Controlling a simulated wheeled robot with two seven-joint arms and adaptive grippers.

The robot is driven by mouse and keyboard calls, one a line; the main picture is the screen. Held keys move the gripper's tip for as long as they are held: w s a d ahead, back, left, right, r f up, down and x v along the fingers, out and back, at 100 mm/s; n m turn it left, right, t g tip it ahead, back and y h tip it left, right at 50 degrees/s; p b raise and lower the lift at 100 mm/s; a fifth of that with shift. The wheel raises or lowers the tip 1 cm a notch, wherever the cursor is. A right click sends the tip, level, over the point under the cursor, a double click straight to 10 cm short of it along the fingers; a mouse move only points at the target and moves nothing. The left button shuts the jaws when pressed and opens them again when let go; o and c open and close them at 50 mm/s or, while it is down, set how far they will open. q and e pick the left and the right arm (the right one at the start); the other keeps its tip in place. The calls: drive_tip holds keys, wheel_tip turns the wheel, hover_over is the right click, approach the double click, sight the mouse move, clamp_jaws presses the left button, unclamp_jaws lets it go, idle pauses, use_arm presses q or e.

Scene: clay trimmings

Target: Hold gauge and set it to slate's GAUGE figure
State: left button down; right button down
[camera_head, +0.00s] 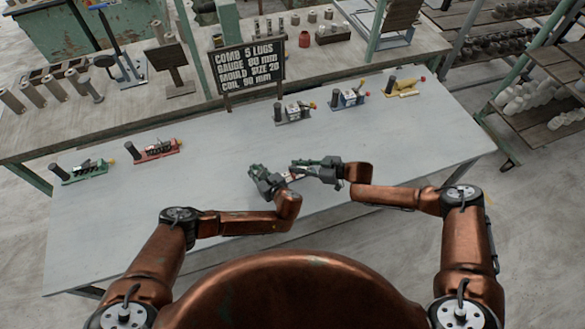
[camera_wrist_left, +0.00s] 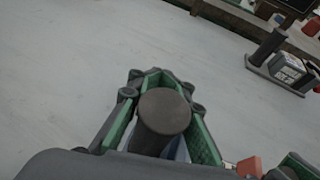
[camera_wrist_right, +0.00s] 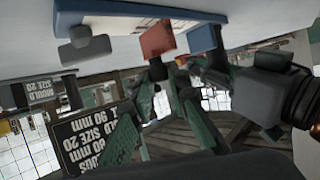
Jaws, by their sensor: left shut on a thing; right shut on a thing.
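The slate (camera_head: 248,72) reads COMB 5 LUGS, a GAUGE figure that looks like 80 mm, MOULD SIZE 20 and COIL 90 mm. My left gripper (camera_head: 264,178) is shut on a dark round post (camera_wrist_left: 163,113), gripped between its green pads. My right gripper (camera_head: 305,166) is close by on the right, shut on a small part that its fingers mostly hide. A gauge (camera_head: 290,177) with a pale body and a red part shows between the grippers. Its scale cannot be read. A red block (camera_wrist_right: 157,38) shows near the right fingers in the right wrist view.
Green (camera_head: 85,171) and red (camera_head: 154,150) devices stand at the table's left. Grey (camera_head: 295,112), blue-marked (camera_head: 348,97) and yellow (camera_head: 402,87) ones stand along its back right. The grey table (camera_head: 200,180) is clear around the grippers. Shelves (camera_head: 530,100) stand at right.

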drive_tip(key=c, duration=1.8)
unclamp_jaws()
drive_tip(key=v, duration=1.2)
drive_tip(key=shift+r, duration=0.1)
use_arm(q)
drive_tip(key=c, duration=1.7)
unclamp_jaws()
